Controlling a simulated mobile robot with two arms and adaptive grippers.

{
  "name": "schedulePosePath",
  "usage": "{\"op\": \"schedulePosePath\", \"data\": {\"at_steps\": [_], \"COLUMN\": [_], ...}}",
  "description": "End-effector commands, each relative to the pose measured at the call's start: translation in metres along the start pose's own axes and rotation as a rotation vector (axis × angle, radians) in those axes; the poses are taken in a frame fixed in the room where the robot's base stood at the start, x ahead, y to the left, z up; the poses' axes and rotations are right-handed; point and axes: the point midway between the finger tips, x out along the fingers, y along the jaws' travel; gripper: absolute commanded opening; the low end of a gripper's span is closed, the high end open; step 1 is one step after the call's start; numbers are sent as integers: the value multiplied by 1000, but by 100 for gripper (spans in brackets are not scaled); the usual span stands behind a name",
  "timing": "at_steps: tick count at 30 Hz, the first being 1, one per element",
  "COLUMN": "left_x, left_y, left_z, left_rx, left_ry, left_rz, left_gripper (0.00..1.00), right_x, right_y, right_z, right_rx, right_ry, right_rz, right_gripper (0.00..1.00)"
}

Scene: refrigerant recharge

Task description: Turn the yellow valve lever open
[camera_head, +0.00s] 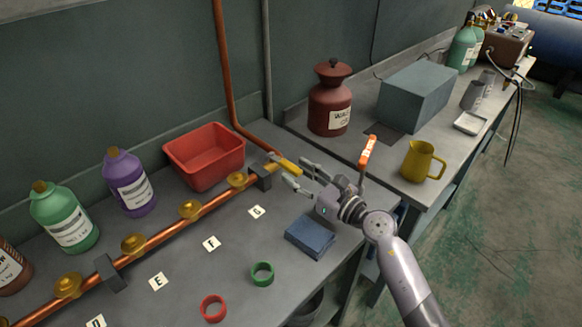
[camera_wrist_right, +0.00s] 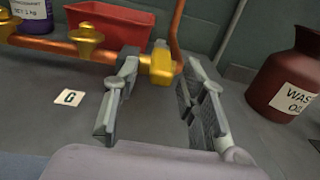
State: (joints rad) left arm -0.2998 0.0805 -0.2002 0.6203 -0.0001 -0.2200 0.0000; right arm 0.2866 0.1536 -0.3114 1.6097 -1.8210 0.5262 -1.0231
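The yellow valve lever (camera_head: 287,164) sticks out at the right end of the copper pipe, past the last dark bracket. In the right wrist view the yellow valve part (camera_wrist_right: 162,66) shows beyond and between my finger ends, at the foot of the rising copper pipe. My right gripper (camera_head: 297,174) is open and empty, its fingers spread toward the lever from the right. I cannot tell whether a finger touches the lever. My left gripper is not in view.
A red bin (camera_head: 205,156) stands behind the pipe (camera_head: 215,204). A folded blue cloth (camera_head: 311,237), a green ring (camera_head: 262,273) and a red ring (camera_head: 213,308) lie in front. A brown waste-oil jar (camera_head: 330,100) and yellow mug (camera_head: 421,162) stand on the right bench.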

Motion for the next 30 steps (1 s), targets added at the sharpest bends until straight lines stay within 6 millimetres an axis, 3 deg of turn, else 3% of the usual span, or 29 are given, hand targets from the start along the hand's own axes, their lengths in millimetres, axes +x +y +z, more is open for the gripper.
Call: {"op": "schedulePosePath", "data": {"at_steps": [6,17,30], "left_x": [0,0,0], "left_y": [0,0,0], "left_z": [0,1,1], "left_rx": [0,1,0], "left_ry": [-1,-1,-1], "left_rz": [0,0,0], "left_gripper": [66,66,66], "right_x": [25,29,29], "right_y": [0,0,0], "right_z": [0,0,0], "right_rx": [2,1,1], "right_ry": [-1,0,0], "right_rz": [-1,-1,-1], "right_gripper": [38,38,9]}}
